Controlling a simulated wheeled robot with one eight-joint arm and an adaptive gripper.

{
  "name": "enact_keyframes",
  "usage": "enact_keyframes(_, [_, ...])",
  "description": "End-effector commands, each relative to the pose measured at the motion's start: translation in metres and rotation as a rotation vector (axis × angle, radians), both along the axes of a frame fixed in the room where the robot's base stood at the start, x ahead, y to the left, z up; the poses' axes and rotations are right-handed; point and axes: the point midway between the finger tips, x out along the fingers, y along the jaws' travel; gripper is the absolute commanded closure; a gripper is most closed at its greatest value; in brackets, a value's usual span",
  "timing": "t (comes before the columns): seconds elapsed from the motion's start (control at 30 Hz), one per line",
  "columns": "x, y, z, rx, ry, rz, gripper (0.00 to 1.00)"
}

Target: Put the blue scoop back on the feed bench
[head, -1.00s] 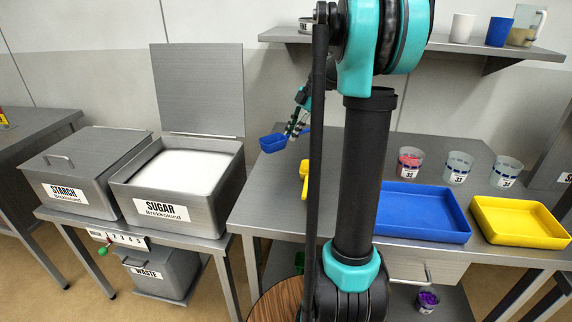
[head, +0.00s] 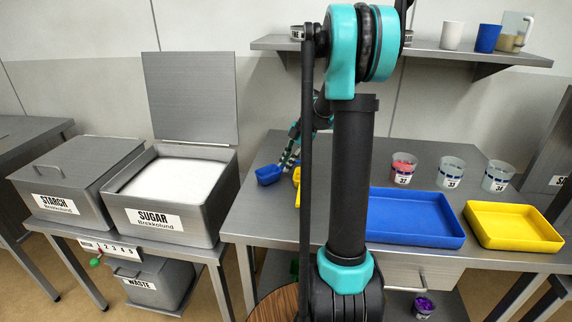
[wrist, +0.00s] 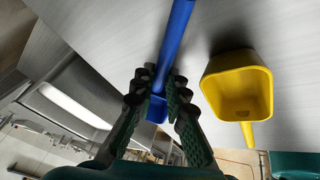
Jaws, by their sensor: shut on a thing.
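The blue scoop (head: 268,175) is at the left end of the feed bench (head: 256,208) in the head view, low over or on its top; I cannot tell if it touches. My gripper (head: 287,166) is shut on it. In the wrist view my gripper (wrist: 157,95) has its fingers on either side of the blue scoop (wrist: 174,45), a long blue part reaching beyond them. A yellow scoop (wrist: 240,88) lies beside it on the bench, apart from the fingers. In the head view the yellow scoop (head: 297,177) is partly hidden by my arm.
A blue tray (head: 415,239) and a yellow tray (head: 518,245) stand on the bench's right, with several numbered cups (head: 451,174) behind. The open sugar bin (head: 196,224) and closed starch bin (head: 60,183) stand left. A shelf (head: 430,52) hangs above the bench.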

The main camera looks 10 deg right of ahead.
Motion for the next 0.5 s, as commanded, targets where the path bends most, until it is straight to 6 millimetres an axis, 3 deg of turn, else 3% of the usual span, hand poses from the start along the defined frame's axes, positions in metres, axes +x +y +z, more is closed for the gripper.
enact_keyframes(0.13, [0.0001, 0.0000, -0.0009, 0.000, 0.000, 0.000, 1.00])
enact_keyframes(0.17, [0.0000, 0.0001, -0.0006, 0.000, 0.000, 0.000, 0.83])
enact_keyframes(0.3, [0.0000, 0.0000, -0.0005, 0.000, 0.000, 0.000, 0.66])
enact_keyframes(0.5, [0.0000, -0.0001, -0.0004, 0.000, 0.000, 0.000, 0.66])
